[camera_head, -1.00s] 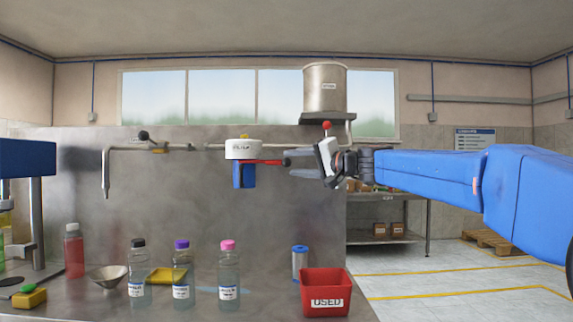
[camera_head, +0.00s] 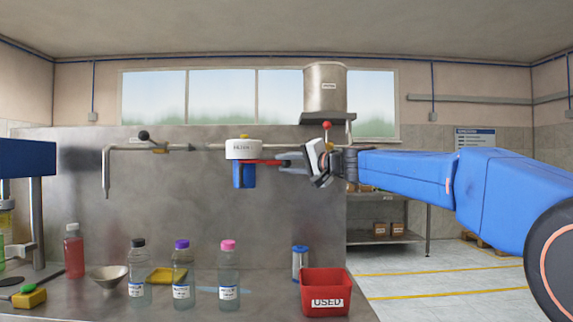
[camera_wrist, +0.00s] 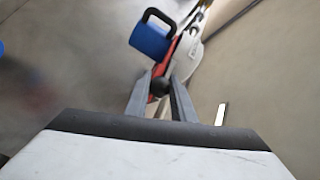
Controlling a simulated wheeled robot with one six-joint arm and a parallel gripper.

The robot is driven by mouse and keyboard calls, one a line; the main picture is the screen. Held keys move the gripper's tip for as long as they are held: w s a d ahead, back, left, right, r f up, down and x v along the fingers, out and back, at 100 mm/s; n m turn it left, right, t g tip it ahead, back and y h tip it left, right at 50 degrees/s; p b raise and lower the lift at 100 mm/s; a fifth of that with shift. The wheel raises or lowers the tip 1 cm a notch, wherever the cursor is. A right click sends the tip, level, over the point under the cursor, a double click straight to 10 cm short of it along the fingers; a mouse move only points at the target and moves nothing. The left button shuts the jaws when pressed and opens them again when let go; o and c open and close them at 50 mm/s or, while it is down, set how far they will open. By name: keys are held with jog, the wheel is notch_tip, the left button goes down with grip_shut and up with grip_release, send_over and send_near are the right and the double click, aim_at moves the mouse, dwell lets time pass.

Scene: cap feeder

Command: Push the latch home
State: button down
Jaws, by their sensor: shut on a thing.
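The latch is a red lever (camera_head: 262,162) on the right side of a white round housing (camera_head: 243,149) on the wall pipe. It sticks out nearly level to the right in the head view. A blue block (camera_head: 242,175) hangs under the housing; the wrist view shows it (camera_wrist: 151,40) with a black loop. My gripper (camera_head: 284,160) reaches the lever's right end from the right. In the wrist view its fingers (camera_wrist: 160,84) are shut on the dark knob (camera_wrist: 158,87) at the lever's end, with the red lever (camera_wrist: 165,58) behind it. The fingers hide the knob in the head view.
A red-knobbed valve (camera_head: 326,126) under the metal tank (camera_head: 325,88) is close above my gripper. A pipe with a black-knobbed valve (camera_head: 144,135) is at left. Bottles (camera_head: 181,275) and a red USED bin (camera_head: 325,292) stand on the bench below.

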jog(key=shift+a, duration=0.95)
jog(key=c, duration=1.5)
grip_release()
jog(key=shift+a, duration=0.1)
jog(key=v, duration=1.7)
jog(key=shift+s+r, duration=0.1)
jog(key=shift+s, duration=0.1)
